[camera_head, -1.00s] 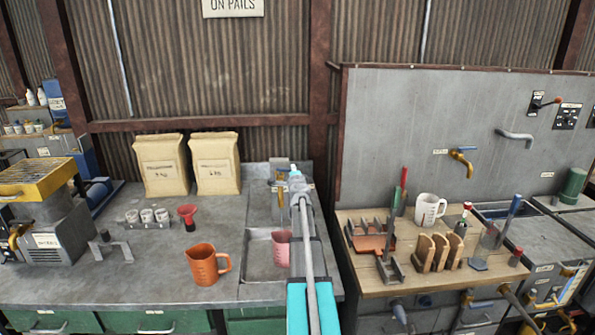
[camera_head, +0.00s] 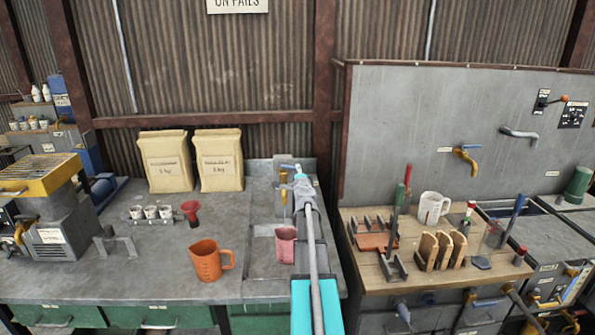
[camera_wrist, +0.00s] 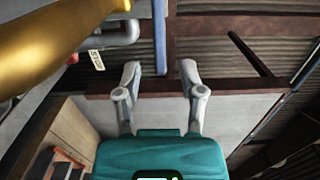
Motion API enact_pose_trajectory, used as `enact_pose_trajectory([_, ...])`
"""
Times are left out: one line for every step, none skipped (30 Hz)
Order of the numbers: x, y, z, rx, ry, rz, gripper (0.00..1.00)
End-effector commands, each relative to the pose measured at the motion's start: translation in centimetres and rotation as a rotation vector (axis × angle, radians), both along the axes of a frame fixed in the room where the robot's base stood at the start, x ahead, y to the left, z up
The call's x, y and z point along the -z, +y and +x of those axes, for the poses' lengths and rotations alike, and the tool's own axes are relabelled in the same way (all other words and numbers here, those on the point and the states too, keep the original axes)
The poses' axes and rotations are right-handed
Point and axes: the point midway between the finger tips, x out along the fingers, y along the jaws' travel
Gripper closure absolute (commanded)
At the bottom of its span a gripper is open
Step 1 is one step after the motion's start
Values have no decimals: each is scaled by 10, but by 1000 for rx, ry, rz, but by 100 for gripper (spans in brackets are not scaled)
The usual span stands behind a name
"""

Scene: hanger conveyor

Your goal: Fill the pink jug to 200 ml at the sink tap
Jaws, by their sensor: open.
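The pink jug (camera_head: 285,244) stands upright in the small sink (camera_head: 259,262) at the right end of the bench. My arm hides its right side, and I cannot see its water level. The brass sink tap (camera_head: 284,188) rises behind the jug, and I cannot tell whether water runs. My gripper (camera_head: 298,176) is at the tap's upper right. In the wrist view its two fingers (camera_wrist: 161,82) are apart, and a thin blue bar (camera_wrist: 160,45), perhaps the tap lever, shows between and beyond them. A large brass part (camera_wrist: 50,40), perhaps the tap, is close at upper left.
An orange jug (camera_head: 210,261) stands left of the sink, with a red funnel (camera_head: 190,212) and small cups behind. Two paper bags (camera_head: 218,160) stand at the back. The wooden bench (camera_head: 375,273) at right holds a white jug (camera_head: 432,207) and racks. A second brass tap (camera_head: 466,158) is on the wall panel.

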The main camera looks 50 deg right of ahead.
Motion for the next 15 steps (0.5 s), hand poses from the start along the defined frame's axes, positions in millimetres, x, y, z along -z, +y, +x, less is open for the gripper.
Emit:
enact_pose_trajectory([0,9,-9,0,0,0,49])
enact_pose_trajectory([0,12,-13,0,0,0,49])
enact_pose_trajectory([0,16,-19,1,0,0,49])
enact_pose_trajectory([0,20,-22,1,0,0,49])
enact_pose_trajectory([0,23,-26,1,0,0,49])
enact_pose_trajectory([0,27,-31,1,0,0,49])
enact_pose_trajectory([0,30,-34,2,0,0,49])
enact_pose_trajectory([0,33,-37,2,0,0,49])
enact_pose_trajectory([0,36,-41,2,0,0,49])
enact_pose_trajectory([0,39,-44,2,0,0,49])
enact_pose_trajectory([0,41,-46,2,0,0,49])
enact_pose_trajectory([0,44,-49,2,0,0,49])
enact_pose_trajectory([0,45,-51,2,0,0,49])
enact_pose_trajectory([0,47,-53,2,0,0,49])
enact_pose_trajectory([0,48,-55,2,0,0,49])
